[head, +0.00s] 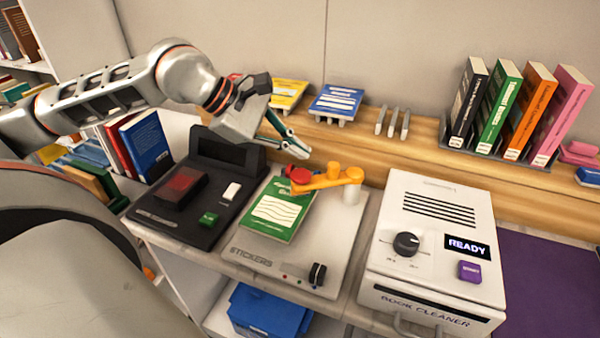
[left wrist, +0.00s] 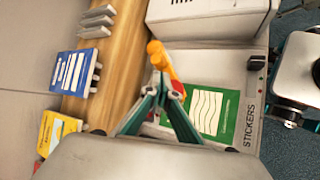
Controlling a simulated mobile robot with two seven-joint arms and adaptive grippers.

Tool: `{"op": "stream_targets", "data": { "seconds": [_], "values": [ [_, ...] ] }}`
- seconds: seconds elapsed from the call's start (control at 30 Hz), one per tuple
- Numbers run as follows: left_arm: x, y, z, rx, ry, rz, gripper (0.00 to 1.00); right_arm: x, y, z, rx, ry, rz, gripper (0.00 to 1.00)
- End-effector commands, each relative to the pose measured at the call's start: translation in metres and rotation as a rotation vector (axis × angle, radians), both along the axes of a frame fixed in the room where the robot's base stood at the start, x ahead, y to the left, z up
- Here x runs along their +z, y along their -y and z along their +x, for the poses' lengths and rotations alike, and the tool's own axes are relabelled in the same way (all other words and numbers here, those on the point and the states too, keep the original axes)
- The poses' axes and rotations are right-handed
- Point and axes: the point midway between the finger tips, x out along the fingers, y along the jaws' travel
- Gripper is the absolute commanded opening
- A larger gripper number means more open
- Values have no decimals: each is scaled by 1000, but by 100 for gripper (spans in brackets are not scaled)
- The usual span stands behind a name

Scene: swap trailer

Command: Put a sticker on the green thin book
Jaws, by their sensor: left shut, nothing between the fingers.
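The green thin book (head: 275,212) lies flat on the white sticker machine (head: 319,240). It carries a white patch with wavy lines, and the machine's orange arm (head: 325,181) with a red round end (head: 299,174) reaches over its top edge. My left gripper (head: 302,150) is shut and empty, just above and behind the red end. In the left wrist view, my gripper (left wrist: 169,88) points toward the orange arm (left wrist: 158,56), with the green book (left wrist: 213,112) just beyond to the right. Whether the fingers touch the arm I cannot tell.
A black device (head: 187,200) stands left of the sticker machine, and a white book cleaner (head: 438,245) reading READY stands right. Several upright books (head: 497,115) fill a rack at the back right. Yellow (head: 288,94) and blue (head: 336,102) pieces stand on the wooden ledge behind.

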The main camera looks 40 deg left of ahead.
Motion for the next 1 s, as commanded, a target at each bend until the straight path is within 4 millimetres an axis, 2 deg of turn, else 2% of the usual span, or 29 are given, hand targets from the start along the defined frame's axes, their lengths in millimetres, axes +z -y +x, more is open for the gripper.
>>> {"op": "stream_targets", "data": {
  "seconds": [0.03, 0.23, 1.0],
  "values": [
    [9, 0, 0, 1, 7, -1, 0, 5, 0, 2, 0, 5, 0, 35],
    [21, 0, 0, 2, 3, 0, 0, 13, 0, 5, 0, 14, 0, 35],
    [21, 0, 0, 1, 0, 1, 0, 14, 0, 6, 1, 17, 1, 35]
  ]
}}
